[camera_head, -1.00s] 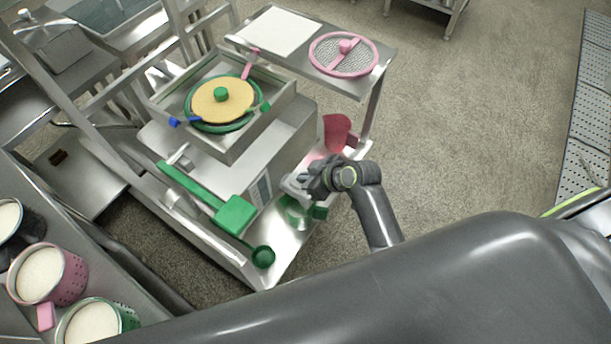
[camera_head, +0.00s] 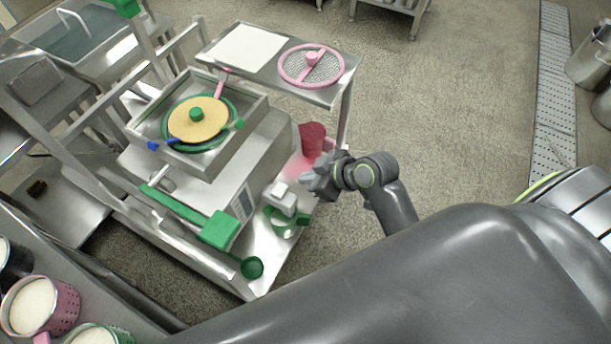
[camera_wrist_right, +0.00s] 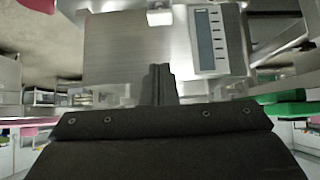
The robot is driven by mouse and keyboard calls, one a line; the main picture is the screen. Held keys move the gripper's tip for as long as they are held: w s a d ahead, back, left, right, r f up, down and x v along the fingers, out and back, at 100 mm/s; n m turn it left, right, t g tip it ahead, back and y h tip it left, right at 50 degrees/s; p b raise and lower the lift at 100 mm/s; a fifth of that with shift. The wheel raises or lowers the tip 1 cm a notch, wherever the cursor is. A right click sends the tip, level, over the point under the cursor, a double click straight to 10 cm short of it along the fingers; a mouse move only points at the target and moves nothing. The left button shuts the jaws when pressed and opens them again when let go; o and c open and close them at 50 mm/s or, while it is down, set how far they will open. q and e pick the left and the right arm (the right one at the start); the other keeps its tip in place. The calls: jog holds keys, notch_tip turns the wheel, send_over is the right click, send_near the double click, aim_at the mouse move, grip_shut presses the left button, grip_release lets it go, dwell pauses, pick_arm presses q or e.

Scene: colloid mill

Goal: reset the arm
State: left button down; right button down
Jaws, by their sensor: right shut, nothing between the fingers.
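My right gripper (camera_head: 312,184) is at the right side of the colloid mill (camera_head: 222,195), a little above its lower shelf and near a white spout. It is shut and empty. In the right wrist view the closed fingers (camera_wrist_right: 158,84) point at the mill's steel body, with its display panel (camera_wrist_right: 205,42) to their upper right. My right arm reaches in from the lower right of the head view. My left gripper is not in view.
A red cup (camera_head: 312,138) stands close behind the gripper. A green-bottomed container (camera_head: 286,220) sits in front of it on the shelf. A green lever (camera_head: 219,229) sticks out at the mill's front. A pink-rimmed sieve (camera_head: 311,65) lies on the upper shelf. Open floor lies to the right.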

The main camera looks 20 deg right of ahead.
dwell(0.4)
jog(key=s+d+f+m+g+h, duration=0.1)
jog(key=s+d+f+m, duration=0.15)
jog(key=f, duration=0.55)
jog(key=s+d+f+m+g+h, duration=0.1)
jog(key=s+d+f+h, duration=0.15)
jog(key=f, duration=0.55)
jog(key=s+d+f+m+g+h, duration=0.1)
jog(key=s+d+f+m, duration=0.15)
jog(key=f, duration=0.55)
jog(key=s+d+f+g, duration=0.1)
jog(key=s+f, duration=0.4)
jog(key=s, duration=0.4)
jog(key=s+d+f+m+g+h+p, duration=0.1)
jog(key=s+d+f, duration=0.1)
jog(key=s+f, duration=0.3)
jog(key=s+d+f+m+g+h, duration=0.1)
jog(key=s+f, duration=0.4)
jog(key=s, duration=0.8)
jog(key=shift+s+d+f, duration=0.15)
jog(key=shift+d+f, duration=0.15)
